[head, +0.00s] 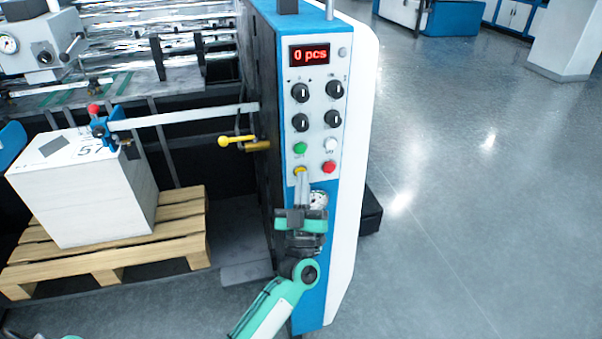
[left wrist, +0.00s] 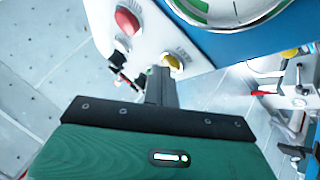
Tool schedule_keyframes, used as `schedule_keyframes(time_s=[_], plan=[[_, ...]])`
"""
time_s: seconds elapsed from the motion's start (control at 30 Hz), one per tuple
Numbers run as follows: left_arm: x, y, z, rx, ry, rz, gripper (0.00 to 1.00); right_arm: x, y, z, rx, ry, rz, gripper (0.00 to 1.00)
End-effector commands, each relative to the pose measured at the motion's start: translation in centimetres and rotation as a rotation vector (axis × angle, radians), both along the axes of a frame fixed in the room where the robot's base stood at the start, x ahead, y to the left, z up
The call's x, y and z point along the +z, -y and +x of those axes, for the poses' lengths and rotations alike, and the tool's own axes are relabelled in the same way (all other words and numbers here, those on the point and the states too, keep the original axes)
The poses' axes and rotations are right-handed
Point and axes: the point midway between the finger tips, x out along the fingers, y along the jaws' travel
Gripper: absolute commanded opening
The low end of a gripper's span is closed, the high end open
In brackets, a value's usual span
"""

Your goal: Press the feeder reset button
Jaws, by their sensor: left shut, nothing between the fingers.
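A white control panel (head: 315,130) on the blue machine column carries a green button (head: 299,148), a white button (head: 330,144), a yellow button (head: 299,169) and a red button (head: 329,167). Their labels are too small to read, so I cannot tell which is the feeder reset. My left gripper (head: 304,178) is shut and empty, its fingertips just by the yellow button. In the left wrist view the fingertips (left wrist: 161,80) are close to the yellow button (left wrist: 173,62); I cannot tell if they touch. The red button (left wrist: 127,20) is beside it. My right gripper is not in view.
Above the buttons are several black knobs (head: 316,105) and a red display (head: 310,54) reading "0 pcs". A round gauge (head: 318,199) sits just below the panel. A paper stack (head: 90,195) on a wooden pallet (head: 170,240) stands left.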

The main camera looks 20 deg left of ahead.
Motion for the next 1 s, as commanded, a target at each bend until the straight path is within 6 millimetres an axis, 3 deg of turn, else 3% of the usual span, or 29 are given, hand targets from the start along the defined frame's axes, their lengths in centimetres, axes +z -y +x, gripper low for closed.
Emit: schedule_keyframes(time_s=[1.0], plan=[[0.0, 0.9, -1.3, 0.000, 0.000, 0.000, 0.00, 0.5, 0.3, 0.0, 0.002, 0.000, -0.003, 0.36]])
